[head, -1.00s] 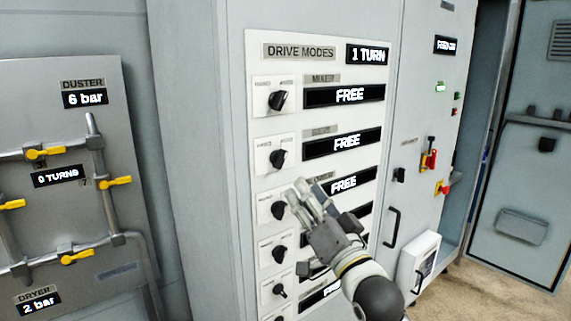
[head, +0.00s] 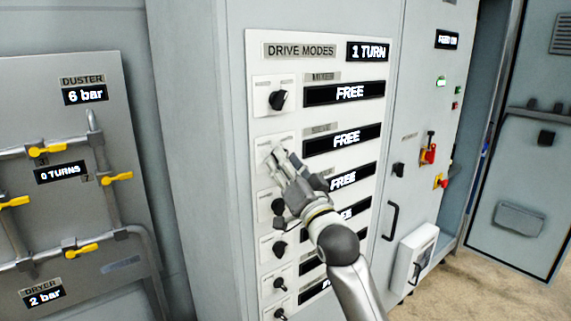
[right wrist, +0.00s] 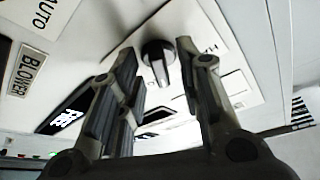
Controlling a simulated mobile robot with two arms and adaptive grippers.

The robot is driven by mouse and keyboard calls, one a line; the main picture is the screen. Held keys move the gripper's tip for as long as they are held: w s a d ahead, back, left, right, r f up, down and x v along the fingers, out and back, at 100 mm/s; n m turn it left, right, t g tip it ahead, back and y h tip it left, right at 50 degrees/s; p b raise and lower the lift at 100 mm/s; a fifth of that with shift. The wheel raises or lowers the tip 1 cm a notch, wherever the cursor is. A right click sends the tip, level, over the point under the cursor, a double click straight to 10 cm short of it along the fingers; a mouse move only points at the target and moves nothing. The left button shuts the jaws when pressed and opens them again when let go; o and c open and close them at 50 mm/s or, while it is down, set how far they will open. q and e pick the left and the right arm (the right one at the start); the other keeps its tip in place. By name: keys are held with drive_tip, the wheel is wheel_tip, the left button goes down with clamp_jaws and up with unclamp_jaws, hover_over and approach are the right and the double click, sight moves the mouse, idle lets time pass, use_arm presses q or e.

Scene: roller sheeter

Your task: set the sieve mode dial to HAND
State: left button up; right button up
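The white DRIVE MODES panel (head: 315,70) carries a column of black dials, with dark displays beside them; the upper ones read FREE. In the right wrist view a dark dial with a pale pointer line (right wrist: 158,62) shows between the two spread fingers, with gaps on both sides. The gripper is open and holds nothing. My left gripper is out of view.
The top dial (head: 278,100) and third dial (head: 279,207) are close above and below my gripper. A BLOWER plate (right wrist: 27,72) shows in the wrist view. Right of the panel are a black handle (head: 391,221) and a red switch (head: 429,152). Yellow-valved pipes (head: 47,150) stand left.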

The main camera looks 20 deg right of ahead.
clamp_jaws()
drive_tip(key=shift+n, duration=0.4)
drive_tip(key=shift+w+d+r+n+g+y+p, duration=0.15)
drive_tip(key=shift+n+g+y+p, duration=0.35)
drive_tip(key=shift+n+y, duration=1.55)
drive_tip(key=shift+s+d+f+n+g+y+p, duration=0.15)
drive_tip(key=shift+n+g+y+p, duration=0.45)
drive_tip(key=shift+n, duration=2.9)
drive_tip(key=shift+w+d+r+n+g+y+p, duration=0.15)
drive_tip(key=shift+n+g+y+p, duration=0.25)
drive_tip(key=shift+n+y, duration=1.7)
drive_tip(key=shift+n+h, duration=0.45)
drive_tip(key=shift+n, duration=0.4)
unclamp_jaws()
